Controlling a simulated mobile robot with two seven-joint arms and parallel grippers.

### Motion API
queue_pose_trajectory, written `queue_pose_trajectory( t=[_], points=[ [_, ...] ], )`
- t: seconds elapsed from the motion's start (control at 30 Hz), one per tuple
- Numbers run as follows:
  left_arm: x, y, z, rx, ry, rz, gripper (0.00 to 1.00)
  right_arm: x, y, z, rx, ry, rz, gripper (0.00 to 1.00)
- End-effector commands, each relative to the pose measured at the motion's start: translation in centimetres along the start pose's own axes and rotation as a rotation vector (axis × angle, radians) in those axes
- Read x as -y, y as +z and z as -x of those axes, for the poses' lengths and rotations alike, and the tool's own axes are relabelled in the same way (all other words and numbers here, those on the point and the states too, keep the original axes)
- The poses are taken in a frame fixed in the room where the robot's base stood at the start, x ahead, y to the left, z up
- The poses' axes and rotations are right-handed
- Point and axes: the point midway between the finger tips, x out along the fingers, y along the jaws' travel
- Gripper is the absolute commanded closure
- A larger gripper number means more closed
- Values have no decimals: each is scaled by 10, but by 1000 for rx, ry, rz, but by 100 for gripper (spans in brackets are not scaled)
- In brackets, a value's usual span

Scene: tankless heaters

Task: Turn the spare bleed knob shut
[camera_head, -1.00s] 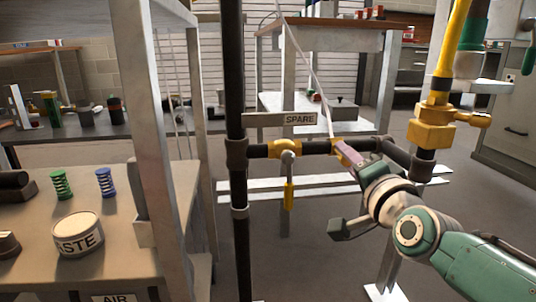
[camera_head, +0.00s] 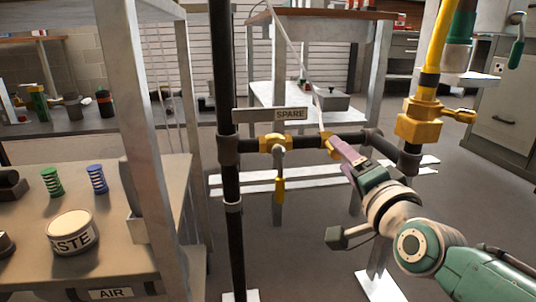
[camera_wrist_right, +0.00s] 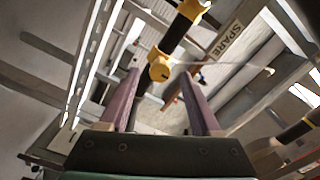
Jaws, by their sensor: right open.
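The SPARE label (camera_head: 291,114) hangs above a dark horizontal pipe (camera_head: 305,142). A yellow valve (camera_head: 274,143) with a handle hanging straight down (camera_head: 279,190) sits on that pipe. To its right is a small yellow fitting (camera_head: 327,146), apparently the bleed knob. My right gripper (camera_head: 341,147) is beside it, its purple fingers pointing up and left. In the right wrist view the yellow fitting (camera_wrist_right: 160,67) appears between and beyond the two open fingertips. Contact cannot be told. My left gripper is not in view.
A black upright pipe (camera_head: 231,190) stands left of the valve. A yellow pipe fitting (camera_head: 422,122) is at the right. A workbench (camera_head: 140,195) with a paste tin (camera_head: 71,231) and springs is at the left, and a metal table (camera_head: 345,113) is behind.

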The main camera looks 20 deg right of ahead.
Motion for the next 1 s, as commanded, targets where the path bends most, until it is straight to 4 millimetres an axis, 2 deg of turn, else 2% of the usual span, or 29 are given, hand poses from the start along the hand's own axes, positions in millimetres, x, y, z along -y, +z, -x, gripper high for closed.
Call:
queue_pose_trajectory(
  t=[0.03,0.2,0.4,0.9,1.0],
  points=[
    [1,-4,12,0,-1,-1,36,4,-2,12,3,4,0,36],
    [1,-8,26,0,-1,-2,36,4,-2,45,3,3,1,36],
    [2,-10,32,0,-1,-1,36,1,0,66,1,1,1,36],
    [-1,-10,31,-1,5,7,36,0,0,69,0,0,0,36],
    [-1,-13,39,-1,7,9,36,8,-1,69,14,2,9,36]
  ],
)
